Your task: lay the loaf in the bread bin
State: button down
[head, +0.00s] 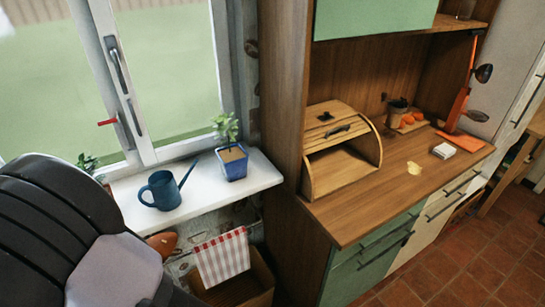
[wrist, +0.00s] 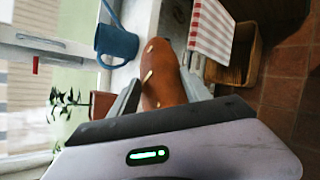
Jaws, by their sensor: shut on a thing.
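The loaf (wrist: 165,70) is brown with pale scores on its crust. In the wrist view it sits between the two grey fingers of my gripper (wrist: 162,88), which is shut on it. In the head view the loaf (head: 162,242) shows in part at the lower left, just below the window sill, beside my dark arm. The wooden bread bin (head: 344,172) stands on the cabinet counter, right of the loaf and well apart from it. Its slatted front is rolled up, and the inside looks empty.
A blue watering can (head: 165,190) and a blue-potted plant (head: 233,162) stand on the white sill (head: 258,178). A checked towel (head: 222,258) hangs below, over a wooden crate (head: 262,272). A tall wooden side panel (head: 283,90) stands left of the bin. The counter (head: 350,218) before the bin is clear.

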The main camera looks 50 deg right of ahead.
aim_at(333, 168)
jog(key=k+l+u, duration=0.2)
jog(key=l, duration=0.55)
jog(key=k+l+u, duration=0.25)
jog(key=k+l, duration=0.2)
jog(key=l, duration=0.2)
jog(key=k+l+u, duration=0.2)
jog(key=k+l, duration=0.2)
jog(key=l, duration=0.2)
jog(key=k+l+u, duration=0.2)
jog(key=k+l, duration=0.3)
